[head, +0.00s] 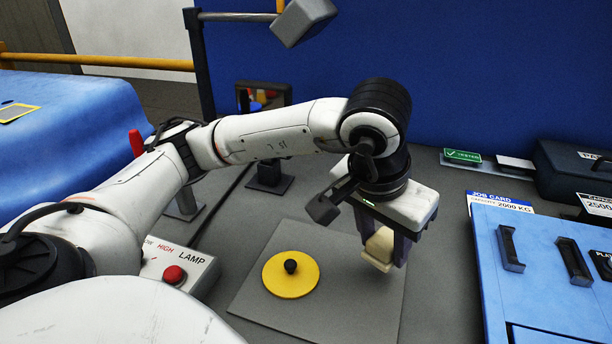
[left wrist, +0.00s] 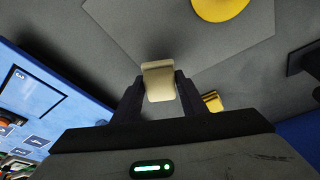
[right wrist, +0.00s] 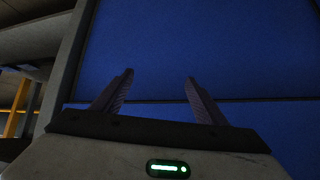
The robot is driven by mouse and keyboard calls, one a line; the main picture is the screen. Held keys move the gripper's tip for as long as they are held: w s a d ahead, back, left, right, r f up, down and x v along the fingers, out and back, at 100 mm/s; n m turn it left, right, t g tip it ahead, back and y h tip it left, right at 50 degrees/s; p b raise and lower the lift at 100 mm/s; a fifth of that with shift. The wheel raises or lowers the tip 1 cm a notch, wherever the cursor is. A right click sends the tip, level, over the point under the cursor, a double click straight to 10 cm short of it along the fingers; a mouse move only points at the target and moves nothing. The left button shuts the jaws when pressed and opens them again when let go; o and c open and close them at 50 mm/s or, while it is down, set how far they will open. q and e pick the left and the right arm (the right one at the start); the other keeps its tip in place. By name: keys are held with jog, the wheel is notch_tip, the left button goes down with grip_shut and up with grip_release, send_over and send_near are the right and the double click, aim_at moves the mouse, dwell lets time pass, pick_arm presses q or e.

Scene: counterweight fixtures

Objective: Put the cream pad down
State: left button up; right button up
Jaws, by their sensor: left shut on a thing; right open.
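The cream pad (head: 379,248) is a small block with rounded edges. My left gripper (head: 384,258) is shut on it, over the right part of a flat grey mat. The pad also shows between the fingers in the left wrist view (left wrist: 158,82). Whether its underside touches the mat is hard to tell; it seems to be a little above it. A yellow disc with a black knob (head: 291,275) lies on the mat to the left of the pad. My right gripper (right wrist: 158,90) is open and empty, facing a blue surface in the right wrist view.
The grey mat (head: 345,295) has bare room around the disc. A lamp box with a red button (head: 174,275) stands at left. A blue panel with black handles (head: 545,270) stands at right. A dark case (head: 575,172) and a green tag (head: 462,156) are behind it.

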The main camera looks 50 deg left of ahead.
pick_arm(q)
jog(key=w+a+r+n, duration=0.2)
jog(key=w+a+r, duration=0.45)
jog(key=a, duration=0.25)
notch_tip(320, 180, up, 5)
jog(key=n+y, duration=0.2)
jog(key=n, duration=0.1)
send_over(325, 193)
jog(key=f, duration=0.4)
jog(key=f+b, duration=0.1)
jog(key=f, duration=0.3)
jog(key=s+f, duration=0.1)
jog(key=f, duration=0.4)
jog(key=shift+d+b, duration=0.3)
jog(key=shift+f, duration=2.15)
jog(key=shift+f, duration=0.15)
jog(key=o, duration=1.1)
